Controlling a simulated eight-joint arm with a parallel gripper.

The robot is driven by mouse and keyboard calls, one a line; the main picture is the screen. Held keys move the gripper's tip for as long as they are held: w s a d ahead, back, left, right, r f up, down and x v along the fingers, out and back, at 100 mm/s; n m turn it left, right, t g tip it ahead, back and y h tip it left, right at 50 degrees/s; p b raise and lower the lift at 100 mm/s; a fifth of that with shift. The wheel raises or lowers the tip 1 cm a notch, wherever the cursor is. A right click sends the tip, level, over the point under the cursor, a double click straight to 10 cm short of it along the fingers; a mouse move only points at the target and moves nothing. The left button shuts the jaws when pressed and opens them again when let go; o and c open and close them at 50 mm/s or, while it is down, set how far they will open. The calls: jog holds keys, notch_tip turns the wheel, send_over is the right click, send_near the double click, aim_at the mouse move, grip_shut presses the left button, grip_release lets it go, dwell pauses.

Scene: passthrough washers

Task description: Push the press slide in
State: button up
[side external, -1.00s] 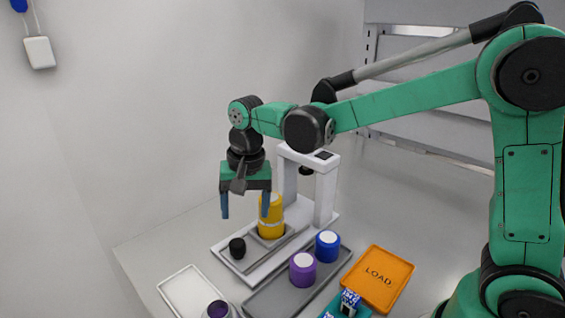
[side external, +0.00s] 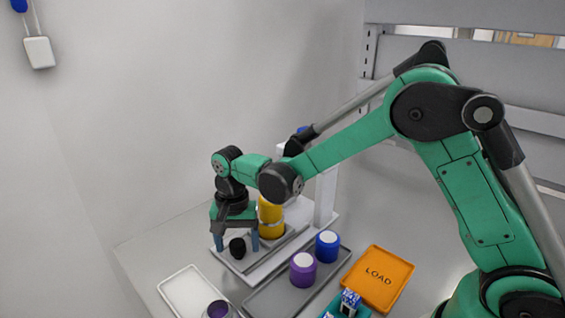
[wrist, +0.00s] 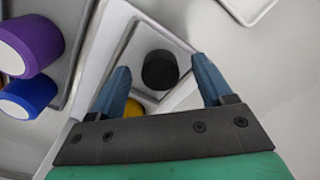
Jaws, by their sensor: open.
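The press slide is a grey plate (side external: 262,259) on the white press base, with a black knob (side external: 237,248) at its front end and a yellow cylinder (side external: 271,218) standing farther back on it. My gripper (side external: 236,245) is low over the front end of the slide, fingers pointing down. In the wrist view the black knob (wrist: 160,69) shows between and beyond the two open blue fingers (wrist: 163,84). I cannot tell whether either finger touches it. Part of the yellow cylinder (wrist: 134,107) shows behind the left finger. My arm hides part of the press frame (side external: 325,195).
A grey tray (side external: 270,302) right of the press holds a purple cylinder (side external: 303,270) and a blue cylinder (side external: 328,246). An orange LOAD tray (side external: 377,279) lies farther right. A white tray (side external: 188,291) is front left, near another purple-topped piece (side external: 217,309).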

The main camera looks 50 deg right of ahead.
grip_shut()
dwell(1.3)
